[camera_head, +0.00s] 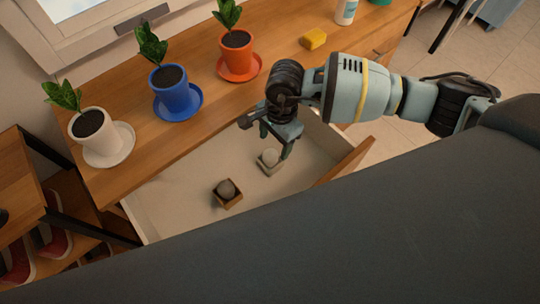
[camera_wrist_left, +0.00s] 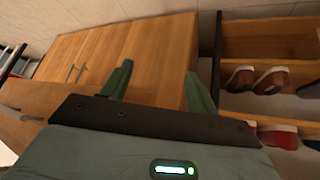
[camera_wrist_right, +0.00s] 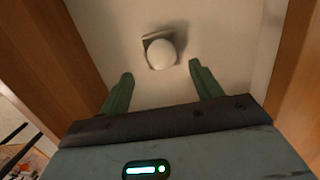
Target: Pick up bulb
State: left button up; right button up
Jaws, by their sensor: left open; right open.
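Drawer walls flank my right gripper, including the wooden front (camera_head: 345,160). On the counter above stand potted plants in white (camera_head: 97,140), blue (camera_head: 175,98) and orange (camera_head: 238,58) pots, and a yellow sponge (camera_head: 313,39). A shoe rack (camera_wrist_left: 268,50) is beside my left gripper.

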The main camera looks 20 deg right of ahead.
aim_at(271, 151)
jog(key=shift+a+f, duration=0.25)
jog(key=shift+f, duration=1.05)
jog(key=shift+a+f, duration=0.25)
jog(key=shift+f, duration=1)
jog(key=shift+c, duration=0.4)
jog(key=c, duration=1)
